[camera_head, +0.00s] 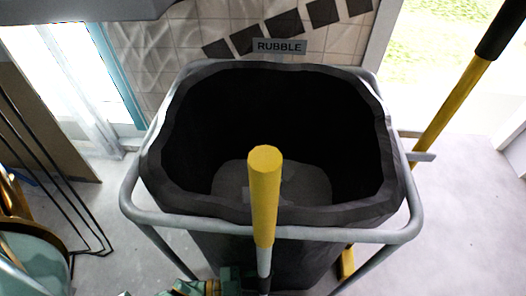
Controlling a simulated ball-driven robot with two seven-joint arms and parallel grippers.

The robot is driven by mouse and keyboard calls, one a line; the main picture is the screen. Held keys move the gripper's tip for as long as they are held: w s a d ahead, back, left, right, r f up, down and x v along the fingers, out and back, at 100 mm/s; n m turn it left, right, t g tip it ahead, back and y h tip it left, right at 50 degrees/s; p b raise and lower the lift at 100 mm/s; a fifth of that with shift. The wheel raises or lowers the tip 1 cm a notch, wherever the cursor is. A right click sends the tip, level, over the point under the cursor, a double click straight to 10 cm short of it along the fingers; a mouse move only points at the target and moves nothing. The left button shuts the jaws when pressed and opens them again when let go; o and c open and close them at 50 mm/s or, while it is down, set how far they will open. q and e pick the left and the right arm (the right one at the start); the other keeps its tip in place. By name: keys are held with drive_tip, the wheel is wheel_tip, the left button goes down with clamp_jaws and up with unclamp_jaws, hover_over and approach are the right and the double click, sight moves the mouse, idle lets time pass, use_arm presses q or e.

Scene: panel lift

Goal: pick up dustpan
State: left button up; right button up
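A long handle with a thick yellow grip (264,195) and a thin grey shaft stands upright in front of the black bin, at the middle of the view. It may be the dustpan's handle, but its lower end is cut off by the bottom edge and I see no pan. A second yellow pole with a black end (455,105) leans at the bin's right side. I cannot tell which tool it belongs to. I cannot make out either of my grippers in this view.
The black rubble bin (360,211) stands in a grey tubular frame (385,236), under a "RUBBLE" sign (279,46). Green and brass-coloured parts (228,282) show at the bottom edge, unclear. A greenish object (30,262) stands lower left. Bare floor (465,220) lies at right.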

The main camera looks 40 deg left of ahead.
use_arm(q)
clamp_jaws()
idle(1.4)
